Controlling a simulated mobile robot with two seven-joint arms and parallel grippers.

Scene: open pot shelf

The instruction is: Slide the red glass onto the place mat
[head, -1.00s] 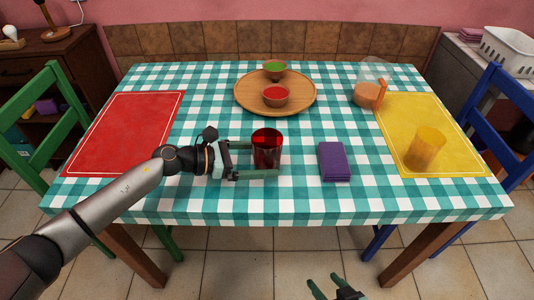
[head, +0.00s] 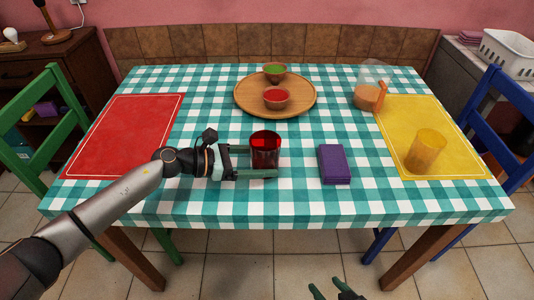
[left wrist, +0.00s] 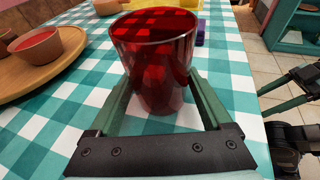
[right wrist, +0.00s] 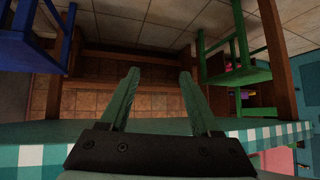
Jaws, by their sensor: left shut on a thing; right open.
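The red glass (head: 265,152) stands upright on the checked tablecloth, near the middle of the table's front part. My left gripper (head: 264,160) is shut on it, with one finger on each side; the left wrist view shows the red glass (left wrist: 155,65) between the green fingers. The red place mat (head: 125,135) lies at the table's left, behind my left forearm in part. A yellow place mat (head: 405,110) lies at the right with a yellow glass (head: 426,151) on it. My right gripper (head: 335,291) is open and empty, below the table's front edge.
A round wooden tray (head: 245,97) with a red-filled bowl (head: 276,99) and a green-filled bowl (head: 275,73) is behind the glass. A purple folded napkin (head: 334,164) lies to its right. A pitcher (head: 367,96) stands farther back. Cloth between glass and red mat is clear except for my arm.

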